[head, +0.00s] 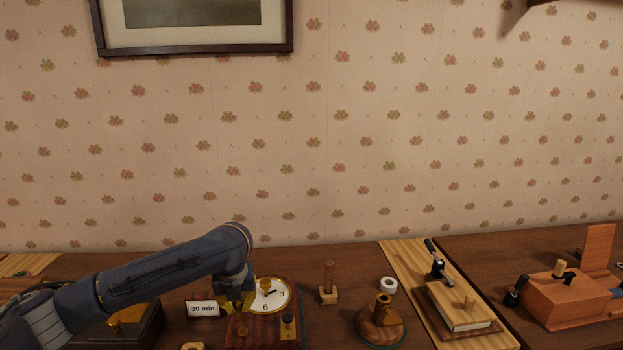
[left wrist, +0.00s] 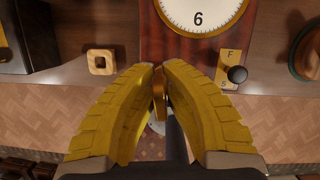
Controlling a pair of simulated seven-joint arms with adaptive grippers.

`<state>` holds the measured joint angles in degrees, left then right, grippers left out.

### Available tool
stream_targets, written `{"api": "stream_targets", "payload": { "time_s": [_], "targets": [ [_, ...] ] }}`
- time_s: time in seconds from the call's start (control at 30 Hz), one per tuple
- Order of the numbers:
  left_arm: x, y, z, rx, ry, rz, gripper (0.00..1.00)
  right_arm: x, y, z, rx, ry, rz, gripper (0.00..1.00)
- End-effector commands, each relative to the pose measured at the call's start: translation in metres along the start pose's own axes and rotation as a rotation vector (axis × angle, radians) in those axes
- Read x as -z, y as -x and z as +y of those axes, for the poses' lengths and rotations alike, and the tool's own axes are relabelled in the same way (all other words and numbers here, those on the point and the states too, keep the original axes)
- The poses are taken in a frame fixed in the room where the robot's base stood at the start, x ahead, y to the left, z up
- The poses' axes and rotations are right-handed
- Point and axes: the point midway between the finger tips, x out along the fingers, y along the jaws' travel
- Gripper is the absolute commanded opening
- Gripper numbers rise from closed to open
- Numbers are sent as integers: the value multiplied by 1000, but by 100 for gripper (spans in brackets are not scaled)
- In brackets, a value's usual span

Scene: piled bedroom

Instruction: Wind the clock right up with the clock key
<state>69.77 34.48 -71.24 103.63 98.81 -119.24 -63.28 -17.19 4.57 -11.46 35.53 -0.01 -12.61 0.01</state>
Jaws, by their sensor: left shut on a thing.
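The clock (head: 252,336) has a reddish wooden body and a white dial (head: 272,297) with a 3 and a 6 showing. In the left wrist view the dial (left wrist: 198,17) is at the top, with a black-knobbed F/S lever (left wrist: 236,74) below it. My left gripper (head: 237,311) is over the lower left of the clock. In the left wrist view its yellow fingertips (left wrist: 160,68) are shut on a narrow brass piece (left wrist: 158,88), seemingly the clock key. Whether the key is seated in the clock is hidden. My right gripper is not in view.
A "30 min" card (head: 203,309) stands left of the clock, beside a dark box (head: 135,325). A wooden peg (head: 328,284), white ring (head: 388,285) and round wooden stand (head: 378,326) are to the right.

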Motion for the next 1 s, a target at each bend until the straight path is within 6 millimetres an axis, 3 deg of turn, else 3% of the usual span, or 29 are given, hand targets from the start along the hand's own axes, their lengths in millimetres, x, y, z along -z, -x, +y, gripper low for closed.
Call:
{"api": "stream_targets", "payload": {
  "time_s": [1.0],
  "targets": [
    [-13, 41, 0, 0, 1, -2, 0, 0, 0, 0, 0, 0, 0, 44]
  ]
}}
